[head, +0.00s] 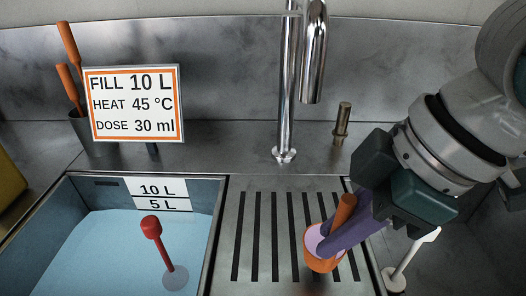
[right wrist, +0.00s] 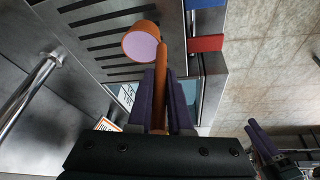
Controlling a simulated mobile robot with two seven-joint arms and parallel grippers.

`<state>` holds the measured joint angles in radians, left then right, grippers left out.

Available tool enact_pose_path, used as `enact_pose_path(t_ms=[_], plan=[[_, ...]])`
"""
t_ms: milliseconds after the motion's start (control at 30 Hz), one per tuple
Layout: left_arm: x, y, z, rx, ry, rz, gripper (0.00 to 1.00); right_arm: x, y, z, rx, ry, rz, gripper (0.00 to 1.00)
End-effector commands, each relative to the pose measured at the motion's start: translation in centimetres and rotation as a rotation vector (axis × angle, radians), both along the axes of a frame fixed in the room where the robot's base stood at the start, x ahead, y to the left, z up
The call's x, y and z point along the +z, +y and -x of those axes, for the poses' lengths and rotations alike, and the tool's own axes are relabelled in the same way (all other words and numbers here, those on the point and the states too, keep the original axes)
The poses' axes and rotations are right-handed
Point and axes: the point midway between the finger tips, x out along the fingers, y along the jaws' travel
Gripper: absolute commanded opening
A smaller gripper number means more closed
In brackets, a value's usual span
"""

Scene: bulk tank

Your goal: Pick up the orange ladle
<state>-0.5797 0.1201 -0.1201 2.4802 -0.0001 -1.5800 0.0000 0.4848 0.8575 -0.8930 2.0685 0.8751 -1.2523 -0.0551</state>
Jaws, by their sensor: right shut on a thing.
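The orange ladle (head: 344,212) is in my right gripper (head: 335,236), over the slotted drainboard (head: 262,250). Its round bowl with a pale lilac inside shows best in the right wrist view (right wrist: 140,44). There the handle runs between the two purple fingers (right wrist: 160,95), which are shut on it. In the head view the fingers hide part of the bowl and handle. I cannot tell whether the bowl touches the drainboard. What looks like my left gripper (right wrist: 264,142), also purple-fingered, is small at the lower right of the right wrist view; its opening is unclear.
A water-filled basin (head: 222,222) with a red-topped stick (head: 156,240) is on the left. A sign (head: 136,104) and a pot of orange handles (head: 72,60) stand behind it. A chrome tap (head: 289,90) rises behind the drainboard. A white-handled tool (head: 410,262) is at the right.

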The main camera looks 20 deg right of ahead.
Motion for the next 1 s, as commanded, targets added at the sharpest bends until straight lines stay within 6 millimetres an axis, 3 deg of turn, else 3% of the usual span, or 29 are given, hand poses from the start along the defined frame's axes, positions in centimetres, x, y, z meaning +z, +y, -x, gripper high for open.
enact_pose_path(t_ms=[533,1000], plan=[[-0.6,0.0,0.0,0.0,0.0,0.0,0.5,-0.1,-5.3,4.3,-0.001,0.001,0.004,0.0],[-0.9,0.0,0.0,0.0,0.0,0.0,0.5,0.0,-8.4,6.9,0.0,0.001,0.002,0.0]])
